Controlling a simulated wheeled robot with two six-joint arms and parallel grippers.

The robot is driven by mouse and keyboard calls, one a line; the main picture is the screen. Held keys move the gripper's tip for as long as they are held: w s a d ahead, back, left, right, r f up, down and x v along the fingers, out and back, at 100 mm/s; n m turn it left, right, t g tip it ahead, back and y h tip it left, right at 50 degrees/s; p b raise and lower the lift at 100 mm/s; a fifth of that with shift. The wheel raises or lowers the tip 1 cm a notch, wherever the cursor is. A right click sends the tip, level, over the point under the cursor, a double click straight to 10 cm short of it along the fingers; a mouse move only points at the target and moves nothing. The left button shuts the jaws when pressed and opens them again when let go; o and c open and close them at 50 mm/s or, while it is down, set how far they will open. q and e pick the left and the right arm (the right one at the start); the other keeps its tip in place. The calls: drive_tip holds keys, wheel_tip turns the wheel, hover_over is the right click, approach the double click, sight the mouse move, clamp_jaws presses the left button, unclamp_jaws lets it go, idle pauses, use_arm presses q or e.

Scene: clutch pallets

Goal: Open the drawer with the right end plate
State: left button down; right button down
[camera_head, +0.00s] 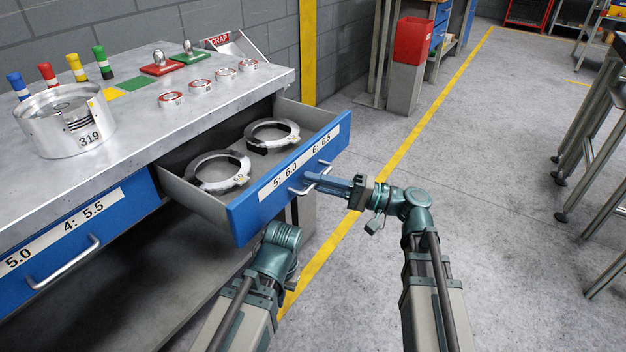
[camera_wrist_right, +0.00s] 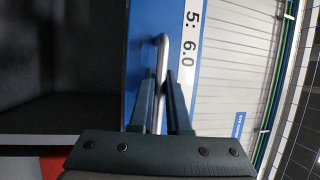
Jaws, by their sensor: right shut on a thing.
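The right drawer (camera_head: 241,222) has a blue front labelled "5: 6.0 6: 6.5" and stands pulled out of the workbench. Two metal ring plates lie in it, one nearer (camera_head: 219,186) and one farther (camera_head: 291,133). My right gripper (camera_head: 312,178) is shut on the drawer's metal handle (camera_head: 297,191). In the right wrist view its two fingers (camera_wrist_right: 163,88) lie on either side of the handle bar (camera_wrist_right: 162,50). My left arm shows at the bottom middle of the head view, but its gripper is not visible there.
The left drawer (camera_head: 75,236), labelled "5.0 4: 5.5", is closed. On the bench top (camera_head: 140,130) stand a metal cylinder marked 319 (camera_head: 62,128), several coloured pegs, small red-ringed discs, and a red and a green block with knobs. Open floor (camera_head: 480,150) lies to the right.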

drive_tip(key=c, duration=0.9)
unclamp_jaws()
drive_tip(key=b+v, duration=0.2)
drive_tip(key=v, duration=1.1)
drive_tip(key=shift+s+d+f, duration=0.15)
drive_tip(key=shift+d, duration=0.2)
